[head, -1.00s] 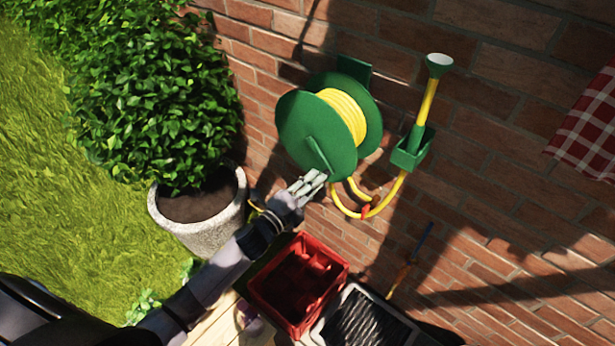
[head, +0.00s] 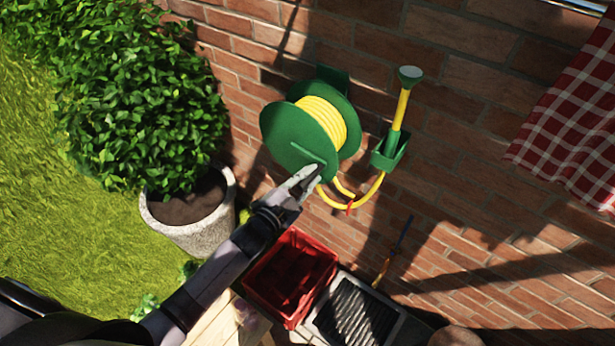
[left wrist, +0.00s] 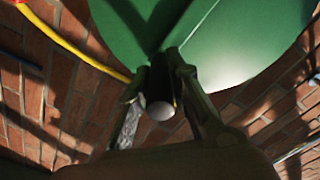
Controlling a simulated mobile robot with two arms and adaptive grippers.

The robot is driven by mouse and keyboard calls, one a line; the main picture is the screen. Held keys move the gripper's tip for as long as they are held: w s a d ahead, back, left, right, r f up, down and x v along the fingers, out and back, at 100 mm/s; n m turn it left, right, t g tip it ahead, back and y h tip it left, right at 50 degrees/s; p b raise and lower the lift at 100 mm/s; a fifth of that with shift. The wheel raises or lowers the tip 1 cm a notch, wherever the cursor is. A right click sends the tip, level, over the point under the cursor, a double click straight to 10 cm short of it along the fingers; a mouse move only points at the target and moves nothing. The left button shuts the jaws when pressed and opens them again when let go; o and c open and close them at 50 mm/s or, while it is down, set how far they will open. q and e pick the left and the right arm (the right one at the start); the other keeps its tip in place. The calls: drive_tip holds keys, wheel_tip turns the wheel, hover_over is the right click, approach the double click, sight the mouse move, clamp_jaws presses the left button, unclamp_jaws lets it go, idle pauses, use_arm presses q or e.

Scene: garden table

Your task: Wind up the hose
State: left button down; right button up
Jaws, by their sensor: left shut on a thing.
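A green hose reel (head: 284,139) with yellow hose (head: 324,112) wound on it hangs on the brick wall. A green crank arm (head: 308,154) sits on its near disc. My left gripper (head: 308,178) is at the lower right edge of that disc, shut on the crank handle. The left wrist view shows the dark handle with a round pale end (left wrist: 160,110) between the fingers, in front of the green disc (left wrist: 235,45). A loose yellow hose loop with an orange-red piece (head: 349,208) hangs below the reel. My right gripper is not in view.
A green holder (head: 388,152) with a yellow-stemmed, green-headed sprayer is to the right of the reel. Below are a red crate (head: 262,290) and a dark ridged tray (head: 352,318). A potted bush (head: 195,235) stands left. A checked cloth (head: 570,120) hangs at the right.

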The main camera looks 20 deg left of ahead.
use_arm(q)
drive_tip(key=shift+w+r, duration=0.1)
drive_tip(key=shift+r, duration=0.35)
drive_tip(key=c, duration=1.5)
unclamp_jaws()
drive_tip(key=shift+f, duration=0.15)
drive_tip(key=shift+s, duration=0.2)
drive_tip(key=shift+s+a+f, duration=0.15)
drive_tip(key=shift+s, duration=0.15)
drive_tip(key=v, duration=1.1)
